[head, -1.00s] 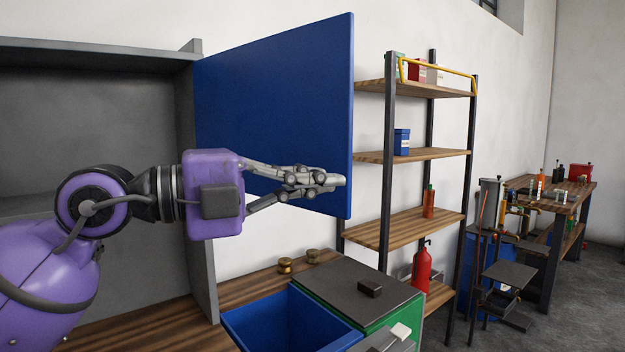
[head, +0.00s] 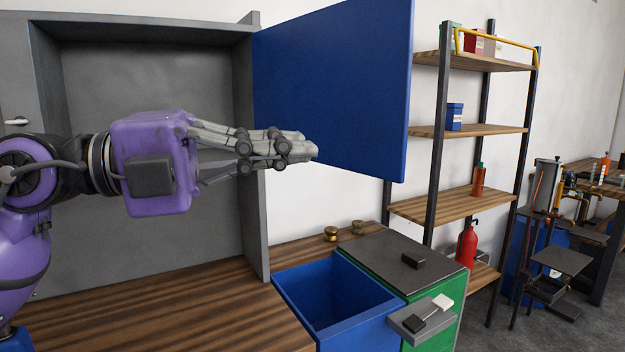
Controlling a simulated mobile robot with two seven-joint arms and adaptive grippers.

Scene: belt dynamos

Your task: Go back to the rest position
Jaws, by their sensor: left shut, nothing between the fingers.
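My left gripper (head: 310,149) comes in from the left on its purple arm. It is shut with nothing between its fingers and points to the right. In the picture it lies in front of the open grey cabinet (head: 150,85) and the lower left part of its blue door (head: 335,75). It appears apart from both. The door stands swung open to the right. The cabinet's visible interior looks empty, though my arm hides part of it. My right gripper is not in view.
Below are a wooden worktop (head: 190,305), an open blue bin (head: 325,325) and a green box with a dark lid (head: 385,255) bearing a small dark block (head: 412,261). Two small brass pieces (head: 331,234) sit behind. A shelf rack (head: 470,130) with a red extinguisher (head: 467,247) stands right.

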